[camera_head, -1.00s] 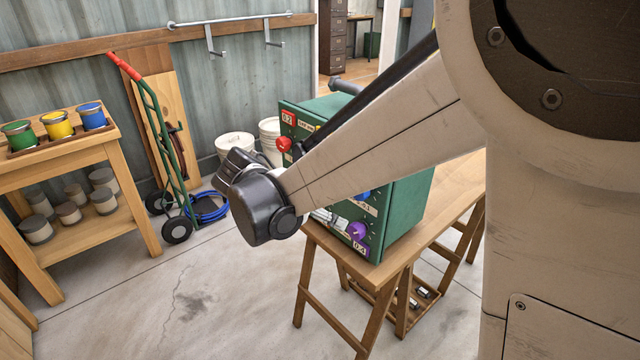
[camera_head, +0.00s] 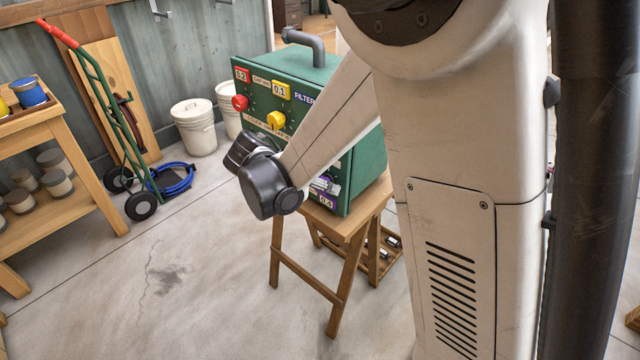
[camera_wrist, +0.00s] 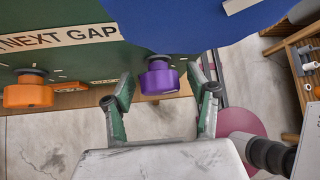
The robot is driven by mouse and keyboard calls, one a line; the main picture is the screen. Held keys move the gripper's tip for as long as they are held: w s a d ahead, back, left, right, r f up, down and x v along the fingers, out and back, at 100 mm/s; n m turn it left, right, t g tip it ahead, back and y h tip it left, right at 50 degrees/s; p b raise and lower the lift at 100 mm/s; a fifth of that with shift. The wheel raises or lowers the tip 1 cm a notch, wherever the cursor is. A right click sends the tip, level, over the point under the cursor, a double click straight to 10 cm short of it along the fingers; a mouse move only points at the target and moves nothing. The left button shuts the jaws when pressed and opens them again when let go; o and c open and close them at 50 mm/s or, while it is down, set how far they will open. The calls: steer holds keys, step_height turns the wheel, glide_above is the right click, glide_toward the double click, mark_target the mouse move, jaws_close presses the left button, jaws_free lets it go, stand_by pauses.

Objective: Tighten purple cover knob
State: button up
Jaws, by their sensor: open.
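The purple knob (camera_wrist: 159,80) sits on the front of a green box (camera_head: 356,174). In the wrist view it lies between the two fingertips of my open gripper (camera_wrist: 160,88), with a gap visible on each side. I cannot tell how deep it is between them.
An orange knob (camera_wrist: 28,94) is left of the purple one in the wrist view. Red (camera_head: 240,102) and yellow (camera_head: 276,120) knobs are higher on the box. The box stands on a wooden trestle table (camera_head: 345,225). The floor in front is clear.

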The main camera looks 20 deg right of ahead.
steer(key=c, duration=1.2)
steer(key=m+t+y+b, duration=0.1)
steer(key=m+t+b, duration=0.1)
steer(key=t, duration=0.1)
steer(key=shift+s+d+f+y, duration=0.1)
steer(key=shift+y, duration=0.3)
steer(key=m+t+y+b, duration=0.1)
steer(key=t+b, duration=0.2)
steer(key=shift+f+m, duration=0.1)
steer(key=shift+m, duration=0.3)
steer(key=m+t+b, duration=0.1)
steer(key=t+b, duration=0.1)
steer(key=m+t+y+b, duration=0.1)
steer(key=t+b, duration=0.1)
steer(key=b, duration=0.1)
steer(key=shift+s+f+m, duration=0.1)
steer(key=shift+f+m, duration=0.05)
steer(key=shift+m, duration=0.15)
steer(key=m+t+b, duration=0.1)
steer(key=t+b, duration=0.1)
steer(key=b, duration=0.1)
steer(key=shift+m+y, duration=0.3)
steer(key=shift+r+t+b, duration=0.2)
steer(key=shift+t+b, duration=0.1)
steer(key=shift+b, duration=0.05)
